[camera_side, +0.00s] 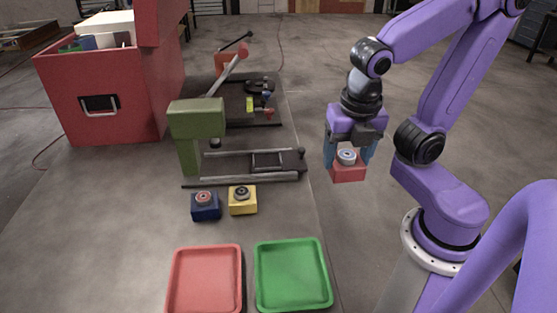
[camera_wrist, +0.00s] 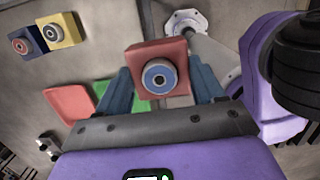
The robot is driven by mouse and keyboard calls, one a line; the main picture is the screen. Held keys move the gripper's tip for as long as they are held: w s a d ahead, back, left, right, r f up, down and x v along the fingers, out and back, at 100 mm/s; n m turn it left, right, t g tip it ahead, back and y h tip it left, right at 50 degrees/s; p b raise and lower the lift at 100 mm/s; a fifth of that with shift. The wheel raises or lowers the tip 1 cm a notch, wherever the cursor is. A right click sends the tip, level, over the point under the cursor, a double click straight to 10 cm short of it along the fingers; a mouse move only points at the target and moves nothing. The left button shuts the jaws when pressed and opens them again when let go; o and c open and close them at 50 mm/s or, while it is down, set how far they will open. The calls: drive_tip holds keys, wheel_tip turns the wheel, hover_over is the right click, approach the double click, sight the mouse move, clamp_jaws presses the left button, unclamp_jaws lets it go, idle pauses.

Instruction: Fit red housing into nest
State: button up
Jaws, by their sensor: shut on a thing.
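The red housing (camera_side: 348,174) is a red block with a round white and blue-grey part on top. My gripper (camera_side: 349,158) is shut on it and holds it up in the air, right of the table's edge in the side view. In the wrist view the red housing (camera_wrist: 158,55) sits between the two blue fingers of my gripper (camera_wrist: 158,85). A dark nest-like recess (camera_side: 268,161) lies on the rail of the green press (camera_side: 197,120), left of my gripper. It looks empty. I cannot tell for certain that this is the nest.
A blue housing (camera_side: 205,207) and a yellow housing (camera_side: 242,200) stand in front of the press. A red tray (camera_side: 206,280) and a green tray (camera_side: 292,275) lie nearer the front. A red toolbox (camera_side: 110,95) stands at the back left. A second fixture with a lever (camera_side: 236,65) stands behind the press.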

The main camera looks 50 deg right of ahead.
drive_tip(key=w+d+r, duration=0.2)
drive_tip(key=w+d, duration=0.1)
drive_tip(key=w, duration=0.6)
approach(267, 160)
drive_tip(key=shift+s+d+f, duration=0.25)
drive_tip(key=shift+d, duration=0.05)
drive_tip(key=shift+w+f, duration=0.45)
drive_tip(key=shift+f, duration=0.15)
drive_tip(key=shift+w+f, duration=0.1)
drive_tip(key=shift+f, duration=1.45)
drive_tip(key=shift+f, duration=0.1)
drive_tip(key=o, duration=1.3)
